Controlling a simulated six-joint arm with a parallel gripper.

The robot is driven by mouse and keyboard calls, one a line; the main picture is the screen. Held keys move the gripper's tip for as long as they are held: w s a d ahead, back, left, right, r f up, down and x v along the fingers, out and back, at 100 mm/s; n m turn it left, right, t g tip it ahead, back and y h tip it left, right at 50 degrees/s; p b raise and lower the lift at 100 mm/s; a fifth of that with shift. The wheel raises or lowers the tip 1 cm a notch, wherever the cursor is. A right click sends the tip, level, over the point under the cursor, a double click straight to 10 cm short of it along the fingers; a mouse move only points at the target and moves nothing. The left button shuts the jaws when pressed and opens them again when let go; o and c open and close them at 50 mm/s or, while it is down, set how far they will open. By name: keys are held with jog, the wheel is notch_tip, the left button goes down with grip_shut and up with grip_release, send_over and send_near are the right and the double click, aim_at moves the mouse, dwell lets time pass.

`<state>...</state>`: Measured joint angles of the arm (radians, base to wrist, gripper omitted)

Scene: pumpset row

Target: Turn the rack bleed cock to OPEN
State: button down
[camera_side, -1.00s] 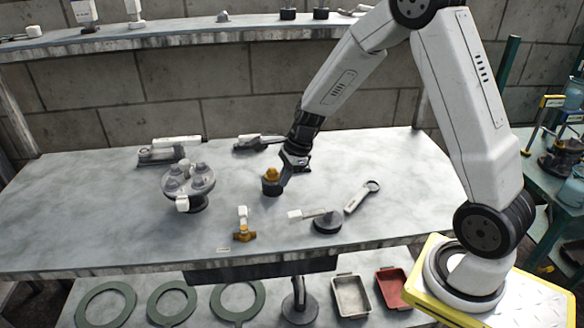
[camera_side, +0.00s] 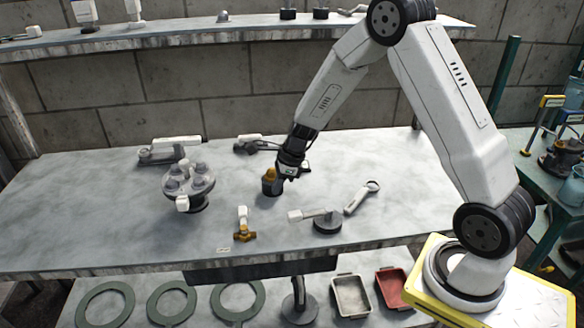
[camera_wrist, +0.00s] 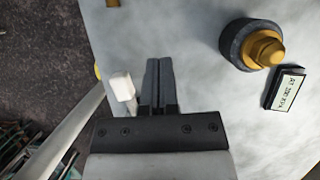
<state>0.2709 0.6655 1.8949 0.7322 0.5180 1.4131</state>
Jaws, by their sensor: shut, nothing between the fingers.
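A small brass cock (camera_side: 244,235) with a white handle (camera_side: 242,213) stands near the bench's front edge, with a small pale label (camera_side: 223,251) beside it. The label cannot be read, so I cannot confirm this is the rack bleed cock. My gripper (camera_side: 284,178) is above the bench, behind and to the right of this cock, close to a brass hex fitting (camera_side: 270,175) on a dark base. In the wrist view my gripper (camera_wrist: 160,80) is shut and empty. A white block (camera_wrist: 122,86) shows just left of the fingers; which part it belongs to is unclear.
The hex fitting shows in the wrist view (camera_wrist: 265,49) beside a labelled plate (camera_wrist: 286,88). A white lever on a dark round base (camera_side: 326,222) and a wrench (camera_side: 362,196) lie to the right. A round flange with several studs (camera_side: 188,184) stands left.

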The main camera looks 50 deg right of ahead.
aim_at(243, 221)
jog(key=x, duration=0.6)
jog(key=shift+a+f, duration=0.1)
jog(key=shift+f, duration=0.1)
jog(key=shift+w+a, duration=1.45)
jog(key=shift+a, duration=0.05)
